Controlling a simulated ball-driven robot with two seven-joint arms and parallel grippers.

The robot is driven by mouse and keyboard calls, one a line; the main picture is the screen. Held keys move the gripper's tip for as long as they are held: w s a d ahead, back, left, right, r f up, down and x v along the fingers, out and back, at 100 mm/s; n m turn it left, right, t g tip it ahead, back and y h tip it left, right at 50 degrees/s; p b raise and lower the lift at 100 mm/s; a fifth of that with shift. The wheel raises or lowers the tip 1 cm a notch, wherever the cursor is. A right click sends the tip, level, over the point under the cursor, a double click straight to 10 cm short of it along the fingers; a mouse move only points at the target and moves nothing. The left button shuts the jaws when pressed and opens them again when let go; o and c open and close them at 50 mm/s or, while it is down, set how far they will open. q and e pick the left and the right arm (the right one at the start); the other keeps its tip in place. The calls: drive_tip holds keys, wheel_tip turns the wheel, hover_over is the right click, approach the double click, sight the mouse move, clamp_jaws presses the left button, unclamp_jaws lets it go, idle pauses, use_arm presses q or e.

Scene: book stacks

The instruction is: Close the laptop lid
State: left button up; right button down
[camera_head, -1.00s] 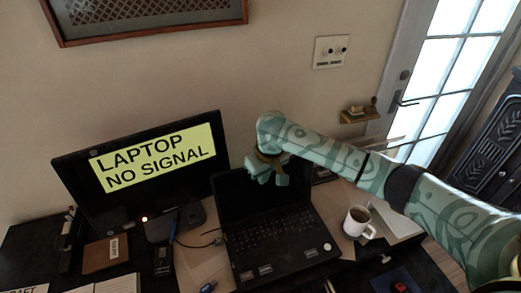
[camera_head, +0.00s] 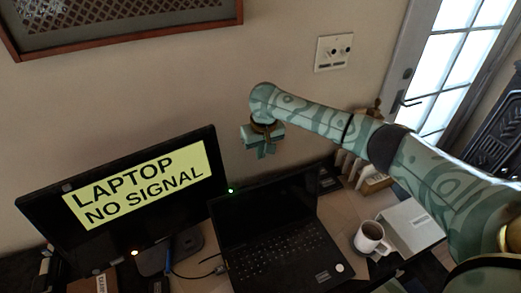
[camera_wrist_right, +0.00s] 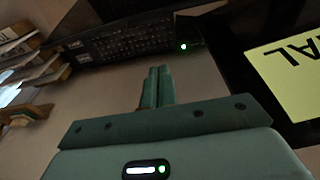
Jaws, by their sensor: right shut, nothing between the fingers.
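The black laptop stands open on the desk in the head view, its dark lid (camera_head: 266,200) raised and its keyboard (camera_head: 280,245) uncovered. My right gripper (camera_head: 262,152) is shut and empty. In the head view it shows just above the lid's top edge, against the wall, with a gap between them. In the right wrist view its two fingertips (camera_wrist_right: 160,70) are together, pointing toward the laptop keyboard (camera_wrist_right: 125,38), with nothing between them. My left gripper is not in view.
A monitor (camera_head: 120,205) reading "LAPTOP NO SIGNAL" stands left of the laptop. A white mug (camera_head: 370,237) with dark drink and a white box (camera_head: 412,224) are at its right. Cables lie between monitor and laptop. A small green light (camera_head: 231,190) shows by the lid's left corner.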

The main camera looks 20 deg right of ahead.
wheel_tip(320, 180, down, 6)
drive_tip(key=w+f+b, duration=0.1)
drive_tip(key=b, duration=0.1)
drive_tip(key=s, duration=0.1)
drive_tip(key=s+r+p, duration=0.1)
drive_tip(key=s, duration=0.1)
drive_tip(key=shift+s+r+p, duration=0.3)
drive_tip(key=shift+s, duration=0.1)
